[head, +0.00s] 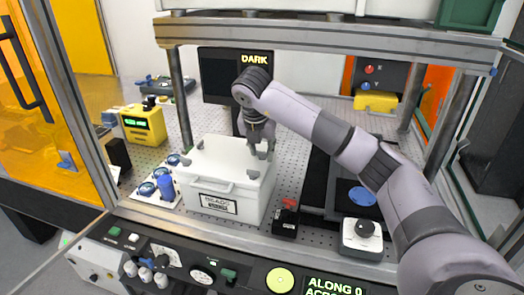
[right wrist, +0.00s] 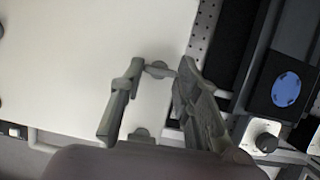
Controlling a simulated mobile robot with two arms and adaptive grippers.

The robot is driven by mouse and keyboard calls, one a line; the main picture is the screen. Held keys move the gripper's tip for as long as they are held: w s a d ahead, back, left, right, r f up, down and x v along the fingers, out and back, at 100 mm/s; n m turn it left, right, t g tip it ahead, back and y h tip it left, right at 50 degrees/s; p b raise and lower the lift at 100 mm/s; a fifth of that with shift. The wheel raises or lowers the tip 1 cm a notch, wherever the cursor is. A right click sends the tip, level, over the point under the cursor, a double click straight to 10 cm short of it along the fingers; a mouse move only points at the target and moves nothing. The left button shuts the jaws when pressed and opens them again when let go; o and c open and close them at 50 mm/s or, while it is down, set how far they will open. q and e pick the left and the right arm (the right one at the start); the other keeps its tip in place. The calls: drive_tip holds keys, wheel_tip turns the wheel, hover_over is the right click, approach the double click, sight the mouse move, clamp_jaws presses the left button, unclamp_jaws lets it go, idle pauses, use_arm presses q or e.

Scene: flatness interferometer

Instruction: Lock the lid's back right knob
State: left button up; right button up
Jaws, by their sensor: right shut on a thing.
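The white box's lid (head: 222,155) is seated flat on the box (head: 262,198), left of centre in the head view. My right gripper (head: 262,153) reaches down onto the lid's back right corner. In the right wrist view its fingertips (right wrist: 158,74) are shut on the grey back right knob (right wrist: 158,68), one finger on each side. In the head view that knob is mostly hidden by the fingers. The grey front right knob (right wrist: 140,133) shows nearer the wrist; it also shows in the head view (head: 253,174). My left gripper is not in view.
A black stage with a blue disc (head: 362,196) lies right of the box. A red-topped switch (head: 288,204) and a white knob unit (head: 362,237) stand in front of it. A frame bar (head: 330,33) crosses above. Blue-capped items (head: 165,185) stand left.

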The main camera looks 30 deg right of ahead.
drive_tip(key=shift+r, duration=0.1)
idle(0.4)
drive_tip(key=o, duration=1.2)
drive_tip(key=shift+c, duration=0.2)
drive_tip(key=v, duration=1.2)
